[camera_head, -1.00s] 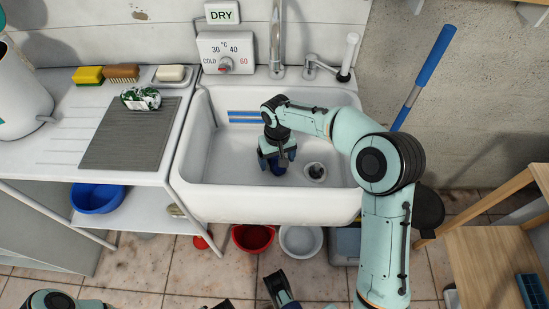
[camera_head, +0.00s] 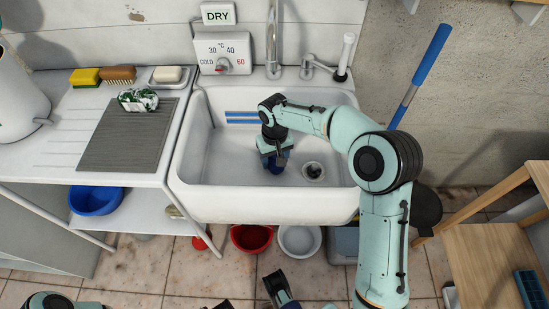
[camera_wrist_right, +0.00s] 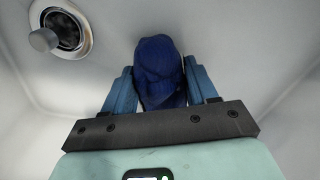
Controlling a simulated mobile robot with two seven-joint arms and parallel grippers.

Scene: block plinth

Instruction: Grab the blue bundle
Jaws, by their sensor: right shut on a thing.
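The blue bundle (camera_wrist_right: 160,70) is dark blue cloth, seen between the two blue fingers in the right wrist view. My right gripper (camera_wrist_right: 161,88) is shut on it, with a finger against each side. In the head view the right gripper (camera_head: 274,158) points down inside the white sink, near the basin floor. The bundle is mostly hidden there by the gripper. Dark parts at the bottom edge of the head view seem to belong to my left gripper, cut off by the frame, so its jaws cannot be read.
The white sink (camera_head: 200,190) has raised walls, a drain (camera_head: 313,171) and a tap (camera_head: 273,40) behind. A ribbed grey mat (camera_head: 125,145) holds a patterned cloth (camera_head: 138,99) on the left counter. A blue-handled pole (camera_head: 432,55) leans at the right.

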